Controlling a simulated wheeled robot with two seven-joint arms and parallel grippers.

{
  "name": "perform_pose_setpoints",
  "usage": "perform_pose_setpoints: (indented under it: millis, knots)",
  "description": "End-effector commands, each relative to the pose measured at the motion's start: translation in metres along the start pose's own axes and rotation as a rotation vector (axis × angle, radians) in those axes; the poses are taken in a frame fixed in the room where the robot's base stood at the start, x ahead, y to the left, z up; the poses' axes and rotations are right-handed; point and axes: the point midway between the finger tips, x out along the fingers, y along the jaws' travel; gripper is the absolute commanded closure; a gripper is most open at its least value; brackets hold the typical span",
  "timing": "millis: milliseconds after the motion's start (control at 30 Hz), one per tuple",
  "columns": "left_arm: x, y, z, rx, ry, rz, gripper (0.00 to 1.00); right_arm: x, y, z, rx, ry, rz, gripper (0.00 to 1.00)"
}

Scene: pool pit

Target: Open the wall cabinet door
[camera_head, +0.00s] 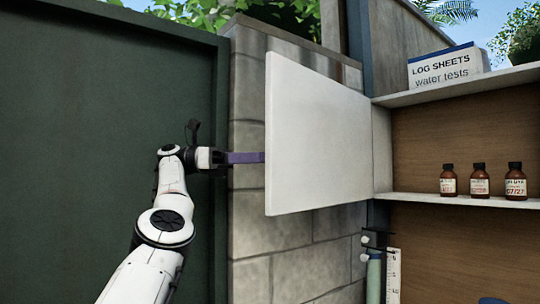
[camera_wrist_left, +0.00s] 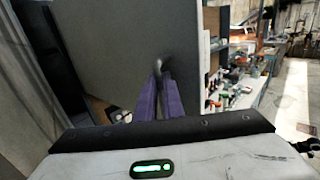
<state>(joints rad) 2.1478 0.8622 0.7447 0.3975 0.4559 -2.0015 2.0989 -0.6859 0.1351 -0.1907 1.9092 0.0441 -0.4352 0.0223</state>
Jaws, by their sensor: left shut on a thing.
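The white cabinet door (camera_head: 320,135) stands swung out to the left of the cabinet, and the cabinet's shelves show beside it. In the left wrist view the door (camera_wrist_left: 120,50) is a large grey panel filling the upper middle. My left gripper (camera_head: 262,157) reaches in from the left at the door's outer edge; its fingertips are hidden behind the door. In the left wrist view my left gripper (camera_wrist_left: 159,85) has its purple fingers shut on the small metal door handle (camera_wrist_left: 158,66). My right gripper is in neither view.
The upper shelf (camera_head: 460,86) holds a log sheets box (camera_head: 446,68); the lower shelf (camera_head: 425,200) holds three brown bottles (camera_head: 480,180). A stone block wall (camera_head: 300,245) is behind the door, with a dark green panel (camera_head: 90,110) at left. A green tube (camera_head: 374,278) hangs below.

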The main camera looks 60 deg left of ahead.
Motion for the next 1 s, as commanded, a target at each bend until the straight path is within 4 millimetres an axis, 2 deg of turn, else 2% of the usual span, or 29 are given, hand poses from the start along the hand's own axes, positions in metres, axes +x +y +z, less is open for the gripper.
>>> perform_pose_setpoints:
  millis: [33,167,200,267,300,867,1000]
  knots:
    - [0.0019,0.0024,-0.0126,-0.017,0.032,0.0,1.0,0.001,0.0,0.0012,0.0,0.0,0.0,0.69]
    - [0.0024,0.0019,-0.0135,-0.018,0.033,-0.004,1.0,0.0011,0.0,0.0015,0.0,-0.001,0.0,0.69]
    - [0.0025,0.0016,-0.0135,-0.018,0.033,-0.006,0.86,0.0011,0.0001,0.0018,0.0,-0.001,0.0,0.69]
    - [0.0024,0.0015,-0.013,-0.017,0.031,-0.005,0.76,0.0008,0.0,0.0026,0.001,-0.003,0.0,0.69]
    - [0.0022,0.0015,-0.0123,-0.016,0.03,-0.005,0.74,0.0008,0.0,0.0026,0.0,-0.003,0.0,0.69]
    - [0.0012,0.0009,-0.0073,-0.011,0.019,-0.002,0.74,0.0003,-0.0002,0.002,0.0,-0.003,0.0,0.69]
    - [0.0087,0.0005,-0.0052,-0.003,0.021,0.001,0.74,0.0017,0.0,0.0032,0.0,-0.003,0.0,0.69]
